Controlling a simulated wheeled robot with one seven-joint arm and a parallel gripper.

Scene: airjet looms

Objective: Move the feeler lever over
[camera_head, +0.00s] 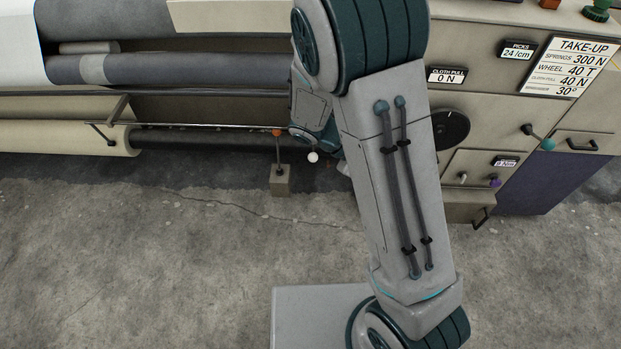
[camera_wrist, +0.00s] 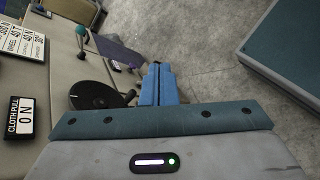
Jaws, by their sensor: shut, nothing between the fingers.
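No lever carries a readable feeler label, so I cannot tell for certain which one it is. In the head view, a thin upright lever with an orange knob (camera_head: 277,133) stands on a small beige block (camera_head: 281,181) below the cloth rolls. A white ball knob (camera_head: 313,157) shows just right of it, beside my arm; what it is fixed to is hidden. A teal-knobbed lever (camera_head: 547,144) sits on the right panel. In the wrist view my gripper (camera_wrist: 158,70) has its blue fingers together, empty, over the floor beside the machine. My arm hides the gripper in the head view.
A black handwheel (camera_head: 451,128) is on the machine front; it also shows left of my fingers in the wrist view (camera_wrist: 98,91). The cloth pull sign (camera_head: 446,75) reads 0 N. A lower roller (camera_head: 210,140) runs along the left. The cracked concrete floor (camera_head: 150,255) is clear.

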